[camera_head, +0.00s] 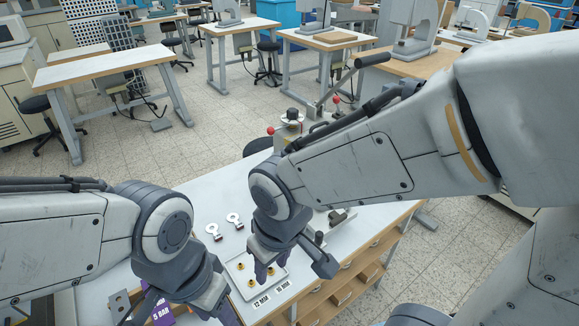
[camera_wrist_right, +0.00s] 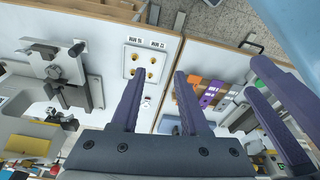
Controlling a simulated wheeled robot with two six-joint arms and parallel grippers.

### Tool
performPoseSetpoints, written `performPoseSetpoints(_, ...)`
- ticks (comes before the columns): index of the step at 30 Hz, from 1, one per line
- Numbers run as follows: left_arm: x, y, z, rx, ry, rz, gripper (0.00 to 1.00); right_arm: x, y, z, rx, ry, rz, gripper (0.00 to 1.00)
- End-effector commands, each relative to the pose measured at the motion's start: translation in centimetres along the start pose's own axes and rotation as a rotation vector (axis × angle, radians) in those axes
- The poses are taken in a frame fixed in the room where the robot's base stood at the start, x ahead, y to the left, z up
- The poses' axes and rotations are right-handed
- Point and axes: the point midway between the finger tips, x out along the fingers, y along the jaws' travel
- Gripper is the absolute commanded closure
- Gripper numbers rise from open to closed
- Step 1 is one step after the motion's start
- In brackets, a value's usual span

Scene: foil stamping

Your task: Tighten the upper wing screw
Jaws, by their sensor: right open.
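My right gripper (camera_head: 271,270) is open and empty, pointing down over the front of the white table; its two purple fingers (camera_wrist_right: 159,78) stand apart in the wrist view. The grey stamping press (camera_wrist_right: 62,72) is at the left of the wrist view, clear of the fingers. In the head view, my right arm hides much of the press, leaving its lever handle (camera_head: 372,60) and part of its base (camera_head: 341,215) showing. I cannot make out the upper wing screw for certain in either view. My left gripper (camera_wrist_right: 252,77) has its fingers apart and looks empty, at lower left in the head view.
A small white tray (camera_wrist_right: 129,68) with several brass pieces lies below my right gripper. Two small ring-ended metal pieces (camera_head: 213,230) (camera_head: 234,219) lie beside it. Purple and orange cards (camera_wrist_right: 210,92) are near my left gripper. The table's back left surface (camera_head: 205,195) is clear.

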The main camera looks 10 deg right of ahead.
Motion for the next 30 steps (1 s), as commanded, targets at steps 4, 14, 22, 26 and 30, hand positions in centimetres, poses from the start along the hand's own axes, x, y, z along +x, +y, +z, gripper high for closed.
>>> performPoseSetpoints(4,-0.6,0.0,0.0,0.0,0.0,0.0,0.5,2.7,8.7,-8.3,0.186,0.215,0.118,0.55)
performPoseSetpoints(14,-1.4,0.1,-0.1,0.0,0.0,0.0,0.5,8.8,25.1,-16.8,0.452,0.709,-0.073,0.55)
performPoseSetpoints(22,-1.9,0.1,-0.1,0.0,0.0,0.0,0.5,10.4,28.9,-13.1,0.639,0.93,-0.504,0.55)
performPoseSetpoints(26,-2.0,0.1,-0.1,0.0,0.0,0.0,0.5,10.2,29.1,-11.7,0.682,0.972,-0.626,0.55)
performPoseSetpoints(30,-2.3,0.2,-0.1,0.0,0.0,0.0,0.5,10.2,28.9,-12.0,0.692,0.984,-0.669,0.55)
